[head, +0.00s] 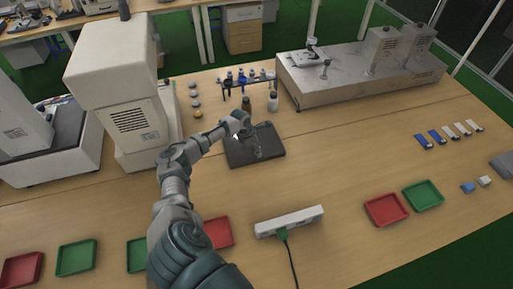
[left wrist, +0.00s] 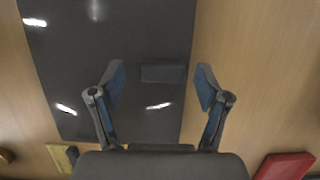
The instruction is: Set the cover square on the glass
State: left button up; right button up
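A dark, glossy flat panel (head: 240,158) lies on the wooden table near the middle of the head view, and it fills much of the left wrist view (left wrist: 100,50). It may be the glass. A small dark rectangular piece (left wrist: 163,72), possibly the cover, shows near the panel's right edge in the left wrist view. My left gripper (head: 259,153) is over the panel. In the left wrist view its fingers (left wrist: 160,84) are spread to either side of the small piece, with gaps on both sides. Its height above the piece is unclear. My right gripper is out of view.
A rack of small bottles (head: 248,80) and a brown bottle (head: 246,103) stand behind the panel. A white power strip (head: 289,222) with a green plug lies in front. Red (head: 386,209) and green (head: 423,195) trays sit right. A large white machine (head: 112,90) stands left.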

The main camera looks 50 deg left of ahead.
pick_arm(q)
jog(key=shift+a+f, duration=0.1)
jog(key=shift+a, duration=0.15)
